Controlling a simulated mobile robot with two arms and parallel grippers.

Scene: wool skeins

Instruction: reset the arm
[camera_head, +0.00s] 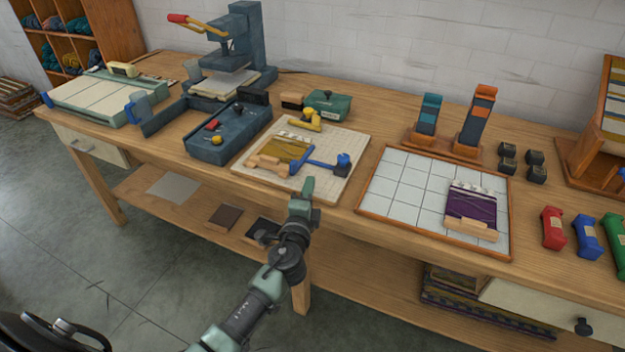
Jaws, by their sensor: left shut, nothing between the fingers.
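My left gripper (308,187) is shut and empty. It is held up in front of the long wooden workbench (338,208), and in the picture its tip overlaps the front edge of the pale board. My left arm reaches up from the bottom of the view. My right gripper is not in view.
On the bench, a pale board (342,146) holds a yellow-green woven piece (285,148) and a blue-ended tool. A white gridded tray (408,199) holds a purple woven piece (471,208). A blue press (243,45) stands behind. Red, blue and green spools lie at right.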

